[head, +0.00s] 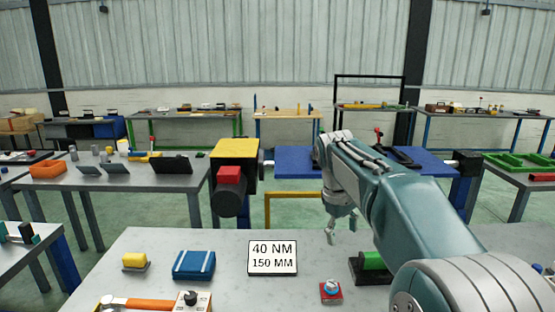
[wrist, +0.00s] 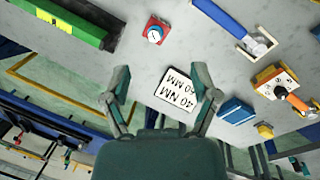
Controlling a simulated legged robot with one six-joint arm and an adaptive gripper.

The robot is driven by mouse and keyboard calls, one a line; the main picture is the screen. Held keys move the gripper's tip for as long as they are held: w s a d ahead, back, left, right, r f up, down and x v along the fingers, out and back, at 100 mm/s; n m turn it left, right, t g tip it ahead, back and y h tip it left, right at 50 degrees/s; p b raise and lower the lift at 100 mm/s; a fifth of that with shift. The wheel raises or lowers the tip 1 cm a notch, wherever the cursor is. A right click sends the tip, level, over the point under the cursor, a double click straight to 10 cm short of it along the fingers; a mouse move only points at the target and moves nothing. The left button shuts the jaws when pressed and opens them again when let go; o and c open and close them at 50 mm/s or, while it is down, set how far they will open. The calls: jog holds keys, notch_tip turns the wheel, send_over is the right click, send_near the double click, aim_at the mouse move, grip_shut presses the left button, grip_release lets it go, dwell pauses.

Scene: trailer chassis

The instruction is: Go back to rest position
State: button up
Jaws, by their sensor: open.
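My gripper (wrist: 160,88) is open and empty in the wrist view, with its two fingers spread apart. In the head view my gripper (head: 343,226) hangs down from the teal arm, near the far edge of the grey table (head: 215,245). Nothing is between the fingers; the white sign reading 40 NM 150 MM (head: 273,258) shows beyond them in the wrist view (wrist: 177,90). In the head view the sign is left of my gripper.
On the near table are a blue case (head: 194,265), a yellow block (head: 134,261), an orange-handled tool (head: 140,303), a red box with a dial (head: 331,291) and a green item (head: 373,261) beside my arm. A yellow-topped black fixture (head: 234,150) stands behind the table.

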jog(key=s+d+r+m+t+y, duration=0.1)
jog(key=s+m+t, duration=0.2)
jog(key=s, duration=1.2)
jog(key=s+f+m+t, duration=0.2)
jog(key=s+f, duration=0.5)
jog(key=s, duration=0.6)
jog(key=shift+f+m+y, duration=0.15)
jog(key=shift+m+y, duration=0.25)
jog(key=shift+m, duration=0.3)
